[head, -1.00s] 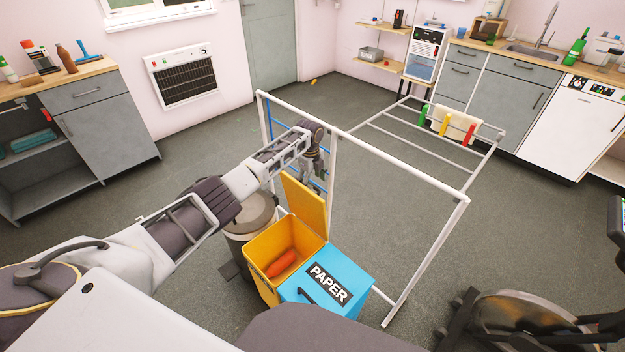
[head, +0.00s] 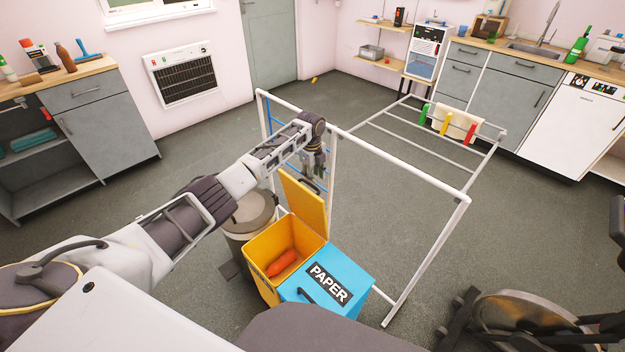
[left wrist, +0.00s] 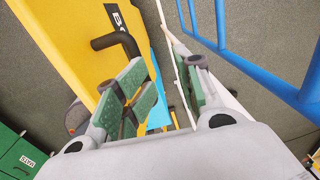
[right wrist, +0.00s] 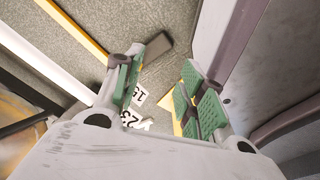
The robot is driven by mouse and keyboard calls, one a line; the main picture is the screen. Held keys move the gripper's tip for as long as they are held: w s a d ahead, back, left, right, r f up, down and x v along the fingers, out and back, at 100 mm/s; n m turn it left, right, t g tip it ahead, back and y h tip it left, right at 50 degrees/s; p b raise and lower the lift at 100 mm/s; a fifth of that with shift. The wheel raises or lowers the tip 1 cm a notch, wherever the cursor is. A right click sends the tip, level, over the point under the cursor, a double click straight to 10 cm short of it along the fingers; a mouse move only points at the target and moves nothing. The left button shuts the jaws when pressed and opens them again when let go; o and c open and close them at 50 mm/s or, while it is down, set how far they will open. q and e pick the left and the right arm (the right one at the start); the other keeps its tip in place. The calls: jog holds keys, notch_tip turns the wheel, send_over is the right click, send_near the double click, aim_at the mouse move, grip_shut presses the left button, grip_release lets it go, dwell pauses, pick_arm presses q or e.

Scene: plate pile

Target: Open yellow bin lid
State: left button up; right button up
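The yellow bin (head: 262,286) stands with its lid (head: 303,203) swung up, so its inside shows with a red-orange bottle-like item (head: 281,263) in it. My left gripper (head: 314,178) is just behind the raised lid, partly hidden by it. In the left wrist view the lid (left wrist: 80,60) with its black handle (left wrist: 118,42) lies beside my left gripper (left wrist: 165,92); the fingers are apart with nothing visible between them. My right gripper (right wrist: 158,88) shows only in the right wrist view, fingers apart and empty above the floor.
A blue bin marked PAPER (head: 345,281), lid shut, adjoins the yellow bin. A grey round bin (head: 251,212) stands behind-left. An exercise machine (head: 530,325) is at the lower right.

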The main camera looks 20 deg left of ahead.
pick_arm(q)
notch_tip(320, 180, up, 9)
jog(key=a, duration=0.1)
jog(key=shift+s+r, duration=0.2)
jog(key=shift+s, duration=0.25)
jog(key=shift+s+f, duration=0.1)
dwell(0.4)
